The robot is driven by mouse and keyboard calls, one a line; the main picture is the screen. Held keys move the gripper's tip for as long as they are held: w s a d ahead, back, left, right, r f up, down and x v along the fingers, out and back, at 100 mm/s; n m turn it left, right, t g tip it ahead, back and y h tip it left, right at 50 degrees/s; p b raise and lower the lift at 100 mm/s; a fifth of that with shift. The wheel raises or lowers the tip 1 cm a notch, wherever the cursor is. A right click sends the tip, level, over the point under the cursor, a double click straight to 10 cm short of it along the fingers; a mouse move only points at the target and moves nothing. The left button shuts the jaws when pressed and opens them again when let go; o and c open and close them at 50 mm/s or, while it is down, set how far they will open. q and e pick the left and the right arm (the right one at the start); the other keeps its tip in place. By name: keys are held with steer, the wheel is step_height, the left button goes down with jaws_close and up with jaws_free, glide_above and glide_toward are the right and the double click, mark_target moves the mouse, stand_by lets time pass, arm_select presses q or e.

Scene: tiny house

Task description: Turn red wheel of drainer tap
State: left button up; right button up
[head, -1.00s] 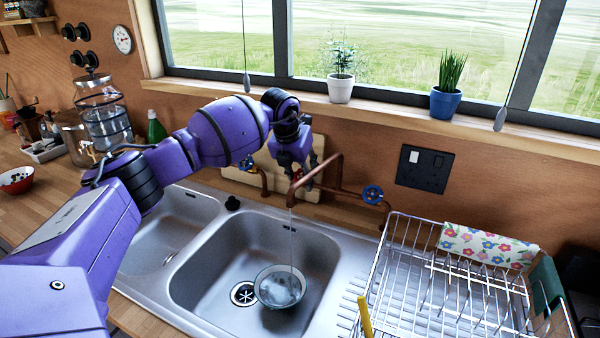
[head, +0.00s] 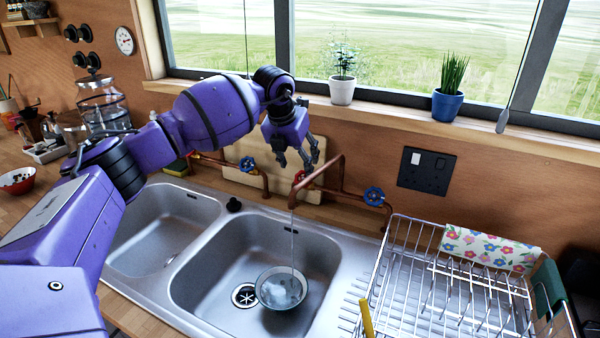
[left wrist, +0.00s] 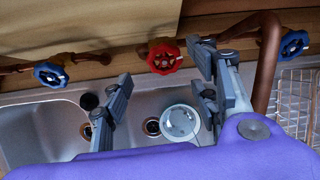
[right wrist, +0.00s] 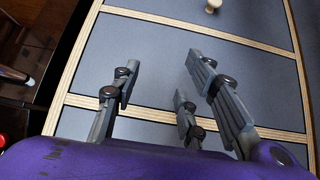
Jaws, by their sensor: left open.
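The red wheel (head: 299,177) sits on the copper tap pipe behind the sink, partly hidden by pipe in the head view. It shows clearly in the left wrist view (left wrist: 164,57), in the upper middle. My left gripper (head: 296,163) is open and empty just above the wheel. In the left wrist view its fingers (left wrist: 163,82) are spread, with the wheel beyond and between them, apart from it. A thin stream of water (head: 293,235) runs from the copper spout (head: 308,183). My right gripper (right wrist: 160,78) is open and empty in front of grey drawer fronts.
Blue wheels flank the red one, at left (head: 248,164) and right (head: 373,196). A glass bowl (head: 281,288) stands under the stream in the sink (head: 205,262). A wire dish rack (head: 450,300) is at right. A cutting board (head: 240,150) leans behind the taps.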

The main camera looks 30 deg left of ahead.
arm_select(q)
steer(key=v, duration=0.6)
steer(key=shift+o, duration=0.2)
stand_by(4.4)
